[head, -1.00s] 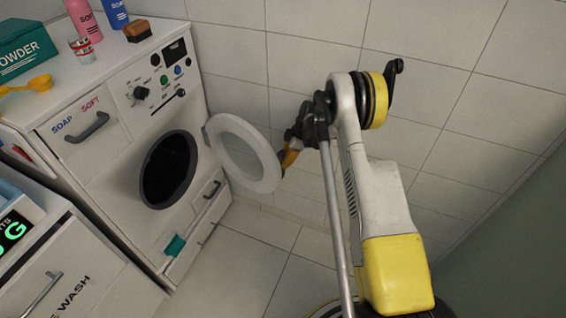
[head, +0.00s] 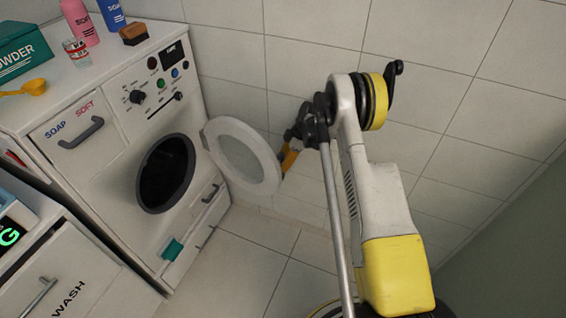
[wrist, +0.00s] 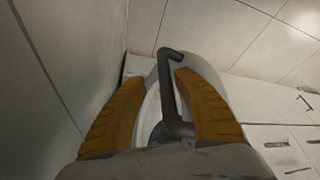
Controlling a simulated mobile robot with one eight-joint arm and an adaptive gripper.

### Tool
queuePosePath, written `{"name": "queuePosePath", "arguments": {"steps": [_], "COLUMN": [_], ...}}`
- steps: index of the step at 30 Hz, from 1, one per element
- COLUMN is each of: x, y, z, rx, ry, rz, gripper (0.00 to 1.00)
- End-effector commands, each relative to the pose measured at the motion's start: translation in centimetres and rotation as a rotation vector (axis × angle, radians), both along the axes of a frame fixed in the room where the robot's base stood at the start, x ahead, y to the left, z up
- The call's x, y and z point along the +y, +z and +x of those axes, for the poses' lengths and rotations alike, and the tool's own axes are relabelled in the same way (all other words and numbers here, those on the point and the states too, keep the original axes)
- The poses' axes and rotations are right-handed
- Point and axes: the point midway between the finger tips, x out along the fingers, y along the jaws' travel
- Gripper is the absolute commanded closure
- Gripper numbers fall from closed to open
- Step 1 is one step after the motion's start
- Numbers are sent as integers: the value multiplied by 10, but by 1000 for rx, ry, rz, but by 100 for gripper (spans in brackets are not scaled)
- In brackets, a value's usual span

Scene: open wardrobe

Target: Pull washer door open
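The washer (head: 108,182) is a white front loader with a dark round drum opening (head: 166,173). Its round white door (head: 215,139), with a grey window, stands swung well open to the right of the opening. My gripper (head: 288,160) is at the door's outer right edge in the head view, partly hidden by the arm. In the wrist view, the orange fingers of my gripper (wrist: 160,77) stand apart on either side of the dark door handle (wrist: 166,82). The handle is close to the right finger, with a gap to the left finger. Contact is unclear.
A tiled wall (head: 430,90) stands close behind the door and arm. A second white cabinet (head: 85,262) adjoins the washer at lower left. Bottles, a green powder box (head: 22,54) and a brown brush (head: 133,33) are on top. The floor (head: 240,265) before the washer is clear.

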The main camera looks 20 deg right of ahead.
Motion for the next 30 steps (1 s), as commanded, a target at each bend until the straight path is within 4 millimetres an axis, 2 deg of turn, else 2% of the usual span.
{"name": "queuePosePath", "arguments": {"steps": [4, 7, 15, 21, 30], "x": [-2, -7, -27, -39, -42], "y": [4, 15, 71, 101, 111], "z": [-1, -3, -11, -15, -16], "rx": [1, 1, -1, 0, 1], "ry": [-1, -1, -1, 0, 1], "rz": [-1, -1, 0, 0, 0], "gripper": [62, 62, 62, 62, 62]}}
